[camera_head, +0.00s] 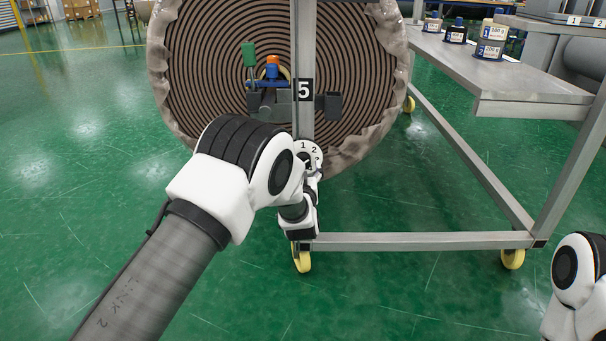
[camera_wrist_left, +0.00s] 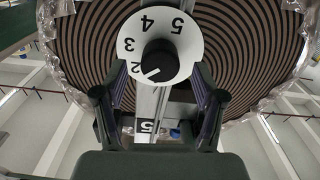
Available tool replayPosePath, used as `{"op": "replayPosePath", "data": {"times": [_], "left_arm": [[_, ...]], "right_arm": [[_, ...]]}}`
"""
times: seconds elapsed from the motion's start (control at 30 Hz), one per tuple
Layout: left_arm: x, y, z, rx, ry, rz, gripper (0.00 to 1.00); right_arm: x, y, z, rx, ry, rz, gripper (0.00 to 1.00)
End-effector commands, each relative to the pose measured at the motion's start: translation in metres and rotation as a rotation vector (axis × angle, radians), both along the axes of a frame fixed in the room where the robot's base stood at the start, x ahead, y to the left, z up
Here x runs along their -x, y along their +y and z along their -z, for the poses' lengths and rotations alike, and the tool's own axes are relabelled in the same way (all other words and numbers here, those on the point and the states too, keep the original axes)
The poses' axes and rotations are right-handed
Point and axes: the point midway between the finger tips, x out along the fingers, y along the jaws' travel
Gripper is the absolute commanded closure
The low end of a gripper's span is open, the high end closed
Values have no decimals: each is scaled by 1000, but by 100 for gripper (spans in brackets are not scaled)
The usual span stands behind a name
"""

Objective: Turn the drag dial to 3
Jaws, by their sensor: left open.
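The drag dial (camera_head: 305,146) is a white numbered disc on the upright of the grey frame, partly hidden behind my left arm in the head view. In the left wrist view the dial (camera_wrist_left: 182,38) appears upside down, with 2, 3, 4 and 5 readable. Its black knob (camera_wrist_left: 159,58) has a white pointer line aimed down-left in that picture, on the side of the 2 away from the 3. My left gripper (camera_wrist_left: 158,82) is open, its fingers on either side below the knob; contact cannot be told. My right gripper is out of view.
A large wrapped roll (camera_head: 210,60) stands behind the frame. Orange and blue fittings and a green tag (camera_head: 249,54) are above the dial. A label 5 (camera_head: 304,90) is on the upright. A grey table (camera_head: 500,80) with bottles stands right. The green floor is clear at left.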

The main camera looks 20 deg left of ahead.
Motion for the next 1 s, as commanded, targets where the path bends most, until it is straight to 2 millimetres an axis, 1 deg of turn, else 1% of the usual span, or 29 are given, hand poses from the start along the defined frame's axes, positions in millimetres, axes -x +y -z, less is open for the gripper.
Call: {"op": "replayPosePath", "data": {"times": [0.03,0.1,0.17,0.4,0.43,0.47,0.5,0.6,0.83,1.0], "left_arm": [[-8,3,4,1,-1,-1,30],[-18,5,3,1,-1,0,30],[-23,7,2,0,0,0,30],[-25,7,1,-1,2,0,30],[-25,7,1,-1,3,0,34],[-25,7,1,-1,3,0,44],[-25,7,1,-1,3,0,58],[-25,7,1,-1,3,0,90],[-25,7,1,-5,5,0,90],[-25,7,0,-35,14,0,90]], "right_arm": [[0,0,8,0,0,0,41],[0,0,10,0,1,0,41],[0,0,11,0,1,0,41],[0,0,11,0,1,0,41],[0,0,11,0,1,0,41],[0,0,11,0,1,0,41],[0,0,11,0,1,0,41],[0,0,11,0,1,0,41],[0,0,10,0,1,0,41],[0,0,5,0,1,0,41]]}}
